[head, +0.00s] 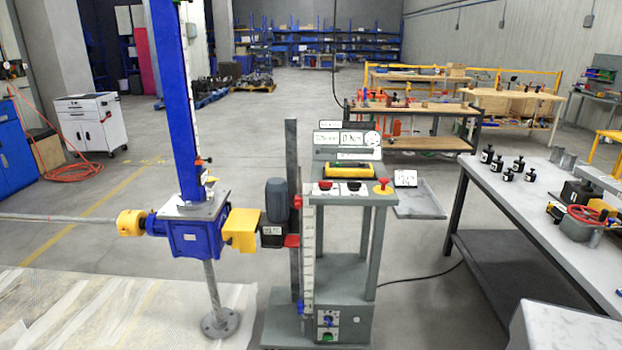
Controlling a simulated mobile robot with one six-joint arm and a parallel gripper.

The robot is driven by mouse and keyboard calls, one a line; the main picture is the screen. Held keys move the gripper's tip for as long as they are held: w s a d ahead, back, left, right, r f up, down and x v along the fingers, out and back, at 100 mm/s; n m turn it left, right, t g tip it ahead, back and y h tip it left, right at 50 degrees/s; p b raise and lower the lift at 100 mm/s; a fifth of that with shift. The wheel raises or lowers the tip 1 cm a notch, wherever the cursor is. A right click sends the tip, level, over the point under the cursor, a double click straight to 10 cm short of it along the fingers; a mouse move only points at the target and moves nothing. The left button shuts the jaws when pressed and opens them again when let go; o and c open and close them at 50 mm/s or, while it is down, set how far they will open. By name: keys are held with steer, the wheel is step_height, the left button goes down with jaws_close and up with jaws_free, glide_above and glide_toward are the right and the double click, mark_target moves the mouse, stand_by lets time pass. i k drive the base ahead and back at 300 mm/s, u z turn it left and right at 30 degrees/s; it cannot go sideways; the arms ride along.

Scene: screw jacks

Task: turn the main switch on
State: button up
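A grey test stand (349,270) with a control console stands in the middle of the head view. On the console top are a red knob (325,185), a black knob (354,186) and a red knob on yellow (383,187). I cannot tell which of these is the main switch, or any switch position; labels are too small to read. My gripper is not in view.
A blue screw jack (196,237) with a tall blue column stands left of the console, beside a grey motor (277,200). A workbench (540,205) with small black parts is on the right. A black cable (420,280) crosses the floor. Floor between stand and bench is mostly clear.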

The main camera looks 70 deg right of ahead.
mark_target(324, 185)
steer(key=z, duration=0.2)
steer(key=i, duration=1.1)
steer(key=z, duration=0.4)
